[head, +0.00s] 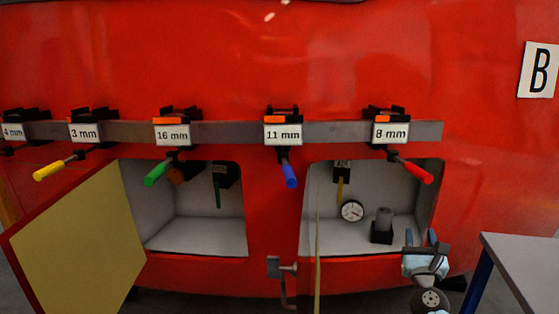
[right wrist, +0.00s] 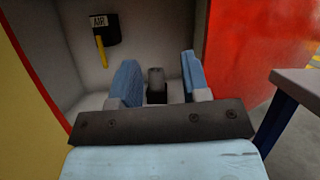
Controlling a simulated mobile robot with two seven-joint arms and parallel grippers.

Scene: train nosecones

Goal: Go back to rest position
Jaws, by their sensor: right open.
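My right gripper (head: 420,240) is in front of the lower right side of the right compartment (head: 345,245). Its two blue fingers are apart, with nothing between them. In the right wrist view my right gripper (right wrist: 157,78) also shows open, pointing into the compartment. A grey cylinder on a black block (head: 382,224) stands inside, left of the gripper in the head view. In the right wrist view the cylinder (right wrist: 156,82) appears beyond and between the fingers, apart from them. My left gripper is not in view.
A grey table (head: 525,262) stands close to the right of my right gripper. An open yellow door panel (head: 75,245) is at the left. Handled tools, such as the red one (head: 415,171), hang from a rail (head: 345,131) above. A round gauge (head: 352,211) is inside the right compartment.

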